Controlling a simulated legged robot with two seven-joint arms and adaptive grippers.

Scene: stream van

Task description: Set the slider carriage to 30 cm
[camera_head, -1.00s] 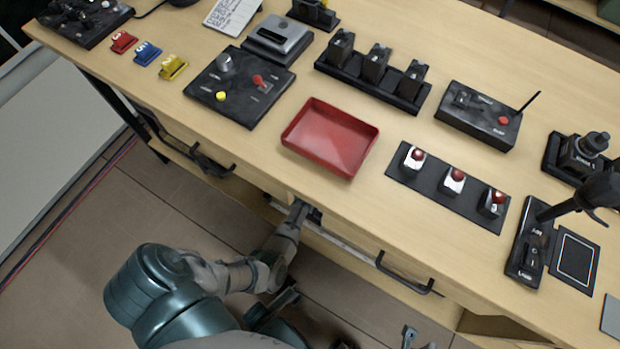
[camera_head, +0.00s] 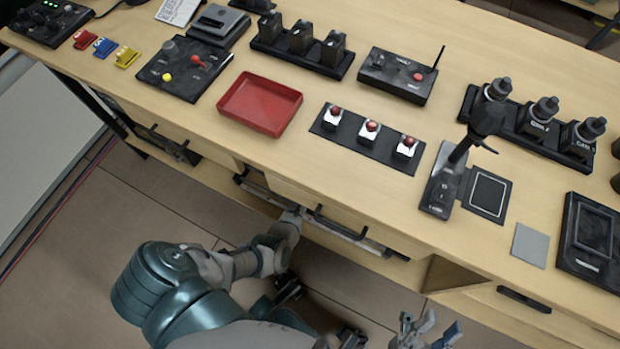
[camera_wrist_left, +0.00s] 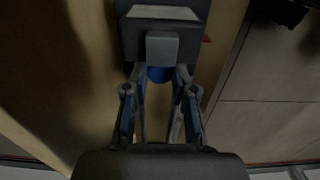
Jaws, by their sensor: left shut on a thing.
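The slider rail (camera_head: 262,192) is a pale strip with dark ends along the desk's front edge. My left gripper (camera_head: 292,213) reaches it from below and largely hides the carriage in the head view. In the left wrist view the dark carriage (camera_wrist_left: 162,18) has a grey square block on it. My left gripper (camera_wrist_left: 161,78) is shut on the carriage, with a blue round part between its fingertips. The scale cannot be read. My right gripper (camera_head: 436,325) is open and empty, low in the head view, apart from the desk.
Black handles (camera_head: 165,148) stick out from the desk front. A red tray (camera_head: 262,105), a three-button panel (camera_head: 352,140), a lamp-like stand (camera_head: 440,188) and several control boxes sit on the desktop. The floor before the desk is clear.

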